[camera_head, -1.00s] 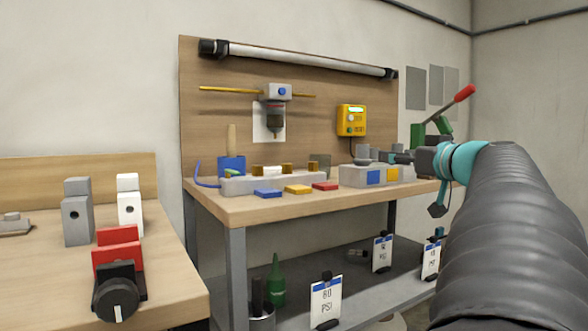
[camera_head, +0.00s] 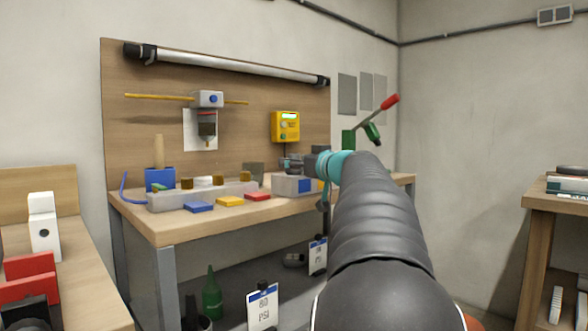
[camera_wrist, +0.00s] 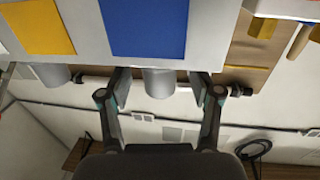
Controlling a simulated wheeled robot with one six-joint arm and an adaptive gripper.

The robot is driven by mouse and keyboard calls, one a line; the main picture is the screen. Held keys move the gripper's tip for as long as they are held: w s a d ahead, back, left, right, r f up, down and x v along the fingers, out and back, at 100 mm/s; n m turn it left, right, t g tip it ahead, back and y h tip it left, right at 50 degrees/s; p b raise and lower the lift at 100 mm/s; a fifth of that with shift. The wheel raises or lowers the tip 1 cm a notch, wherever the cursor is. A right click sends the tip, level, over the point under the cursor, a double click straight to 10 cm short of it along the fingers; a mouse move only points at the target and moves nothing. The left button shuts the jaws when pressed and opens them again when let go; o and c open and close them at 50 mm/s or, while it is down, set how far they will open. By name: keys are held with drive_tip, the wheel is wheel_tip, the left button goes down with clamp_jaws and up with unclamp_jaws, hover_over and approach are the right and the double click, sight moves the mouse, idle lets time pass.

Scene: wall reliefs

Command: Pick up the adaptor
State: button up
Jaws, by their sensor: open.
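No part is clearly marked as the adaptor. In the wrist view, which looks upside down, a grey cylinder (camera_wrist: 160,84) stands against a pale grey block (camera_wrist: 210,45) with a blue and a yellow square. My gripper (camera_wrist: 160,75) is open, with one finger on each side of this cylinder; I cannot tell whether they touch it. A second grey cylinder (camera_wrist: 52,75) is to the left. In the head view my gripper (camera_head: 293,164) is small and partly hidden by my arm, just above the block (camera_head: 282,187) on the workbench.
The workbench (camera_head: 165,226) also carries a long grey tray (camera_head: 165,201) and blue, yellow and red plates (camera_head: 230,201). A yellow box (camera_head: 285,126) and a lamp tube (camera_head: 230,65) are on the backboard. Another table (camera_head: 556,195) stands at the right.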

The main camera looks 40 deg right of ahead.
drive_tip(key=shift+w, duration=0.75)
clamp_jaws()
wheel_tip(320, 180, up, 10)
drive_tip(key=p, duration=0.2)
drive_tip(key=shift+p, duration=0.3)
